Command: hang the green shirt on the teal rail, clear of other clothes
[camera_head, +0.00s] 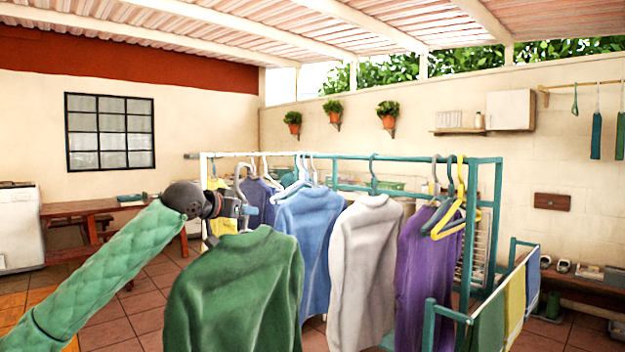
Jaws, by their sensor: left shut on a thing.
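The green shirt (236,295) hangs in the front left, in front of the clothes rack and apart from the teal rail (415,158). My left gripper (246,209) is shut just above its collar, at the hanger. A grey hook (239,175) rises there beside the white rail (230,154); whether it touches that rail I cannot tell. On the rack, a grey shirt (362,265) hangs from a teal hanger, with a purple shirt (425,260) to its right. A blue shirt (312,235) hangs left of the grey one. My right gripper is out of view.
A yellow hanger (461,208) and other hangers crowd the rail's right end by the purple shirt. Teal rail shows bare between the grey shirt's hanger and these. A low teal side rack (432,318) with cloths stands at front right. A wooden table (85,207) is at left.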

